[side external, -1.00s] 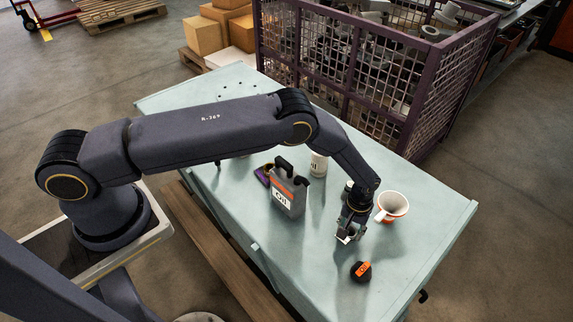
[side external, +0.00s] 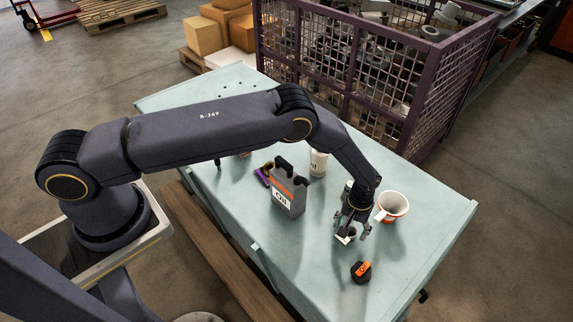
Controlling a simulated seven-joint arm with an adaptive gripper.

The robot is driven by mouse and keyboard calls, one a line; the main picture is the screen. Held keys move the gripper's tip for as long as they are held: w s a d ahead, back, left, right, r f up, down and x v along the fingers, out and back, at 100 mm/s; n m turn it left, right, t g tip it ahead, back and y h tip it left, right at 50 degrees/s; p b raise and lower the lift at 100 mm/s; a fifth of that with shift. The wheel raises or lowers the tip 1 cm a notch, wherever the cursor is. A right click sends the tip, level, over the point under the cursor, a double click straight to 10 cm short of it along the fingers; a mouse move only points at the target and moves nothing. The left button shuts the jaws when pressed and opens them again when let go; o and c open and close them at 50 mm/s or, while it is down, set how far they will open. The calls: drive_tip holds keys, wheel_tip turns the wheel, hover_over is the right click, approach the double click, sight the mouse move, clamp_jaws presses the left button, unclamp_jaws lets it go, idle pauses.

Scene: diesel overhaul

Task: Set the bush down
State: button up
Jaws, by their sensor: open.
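My gripper (side external: 351,236) points down at the right part of the pale green table (side external: 325,262). Its fingers are open, spread to either side of a small pale ring-like piece, which looks like the bush (side external: 346,238). The bush sits low between the fingertips, at or very near the table top. The fingers and gripper body partly hide it, and I cannot tell whether it touches either finger.
An orange-and-white mug (side external: 393,206) stands close right of my gripper. A black-and-orange round item (side external: 361,271) lies in front. A grey oil can (side external: 288,193) and a white canister (side external: 318,163) stand left. A purple mesh crate (side external: 420,113) stands behind the table.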

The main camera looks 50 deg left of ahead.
drive_tip(key=s+a+r+t, duration=0.1)
drive_tip(key=s+a+r, duration=0.15)
drive_tip(key=r, duration=0.95)
drive_tip(key=s+a+r+m+h, duration=0.1)
drive_tip(key=a+r, duration=0.3)
drive_tip(key=r, duration=0.9)
drive_tip(key=s+a+r+t, duration=0.1)
drive_tip(key=a+r, duration=0.3)
drive_tip(key=r, duration=0.8)
drive_tip(key=s+a+r+m+t, duration=0.1)
drive_tip(key=s+a+r, duration=0.2)
drive_tip(key=s+r, duration=0.15)
drive_tip(key=s+a+r+t, duration=0.1)
drive_tip(key=s+a+r, duration=0.3)
drive_tip(key=s, duration=0.2)
drive_tip(key=s+a+m+t+y, duration=0.1)
drive_tip(key=s+a, duration=0.2)
drive_tip(key=s, duration=0.8)
drive_tip(key=shift+s+a+t, duration=0.25)
drive_tip(key=shift+s+t, duration=0.05)
drive_tip(key=shift+s, duration=0.1)
